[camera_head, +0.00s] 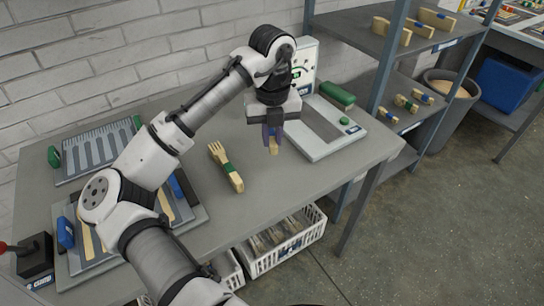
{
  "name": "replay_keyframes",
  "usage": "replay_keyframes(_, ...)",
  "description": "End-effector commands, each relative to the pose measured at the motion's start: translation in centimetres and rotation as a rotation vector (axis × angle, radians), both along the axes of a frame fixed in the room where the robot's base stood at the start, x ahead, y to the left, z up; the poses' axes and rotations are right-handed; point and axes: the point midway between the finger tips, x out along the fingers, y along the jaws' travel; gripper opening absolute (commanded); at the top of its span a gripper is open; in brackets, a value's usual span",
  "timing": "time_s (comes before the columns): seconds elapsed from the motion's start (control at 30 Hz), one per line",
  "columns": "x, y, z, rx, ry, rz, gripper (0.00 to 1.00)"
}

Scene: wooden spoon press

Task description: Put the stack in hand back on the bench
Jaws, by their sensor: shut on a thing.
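My gripper (272,133) points down over the right half of the grey bench (205,130). It is shut on a stack (273,148), of which only a small pale wooden end shows below the fingers. The rest of this stack is hidden by the gripper. I cannot tell whether the stack touches the bench top. Another pale wooden stack (234,181) with a green band lies on the bench to the left of my gripper, apart from it.
A grey plate fixture with a green bar (336,95) stands just right of my gripper. Slotted trays (98,150) lie at the left. Shelves (375,45) with wooden pieces stand at the right. The bench front near the centre is bare. A white crate (285,245) sits below.

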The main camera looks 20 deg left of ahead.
Motion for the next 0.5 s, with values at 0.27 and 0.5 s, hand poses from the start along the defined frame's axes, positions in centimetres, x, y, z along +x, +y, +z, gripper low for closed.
replay_keyframes(0.27,0.0,0.1,-3.1,0.002,0.0,0.001,0.0)
replay_keyframes(0.5,0.0,0.1,-6.5,0.002,0.0,0.002,0.0)
